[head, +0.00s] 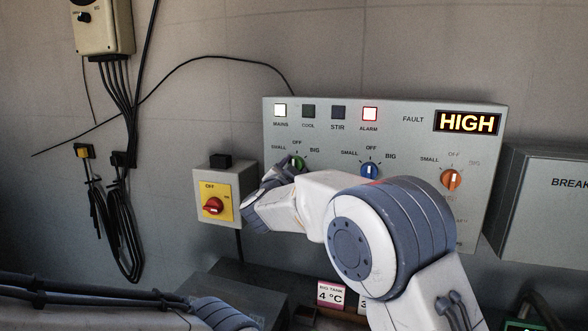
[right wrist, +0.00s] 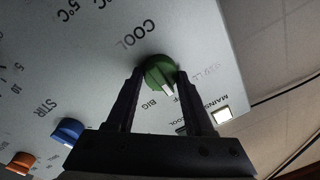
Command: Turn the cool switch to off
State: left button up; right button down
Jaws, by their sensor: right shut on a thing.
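The cool switch is a green knob with a white pointer on the grey control panel. It shows in the head view (head: 298,162), partly behind my right gripper (head: 276,174), and in the right wrist view (right wrist: 158,70). My right gripper (right wrist: 159,78) is shut on the knob, one finger on each side. In the right wrist view the white pointer seems to lie between the BIG and OFF marks; a finger partly covers OFF. My left arm shows at the lower left of the head view, but its gripper is not visible.
To the right on the panel (head: 405,210) are the blue stir knob (head: 370,171) and an orange knob (head: 452,180). The MAINS lamp (head: 280,110) and ALARM lamp (head: 370,114) are lit. The display (head: 467,122) reads HIGH. A red-and-yellow switch (head: 213,205) stands to the left.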

jog(key=shift+c, duration=1.4)
grip_release()
jog(key=b+v, duration=0.1)
jog(key=v, duration=0.9)
jog(key=shift+s+b, duration=0.3)
jog(key=shift+b, duration=0.05)
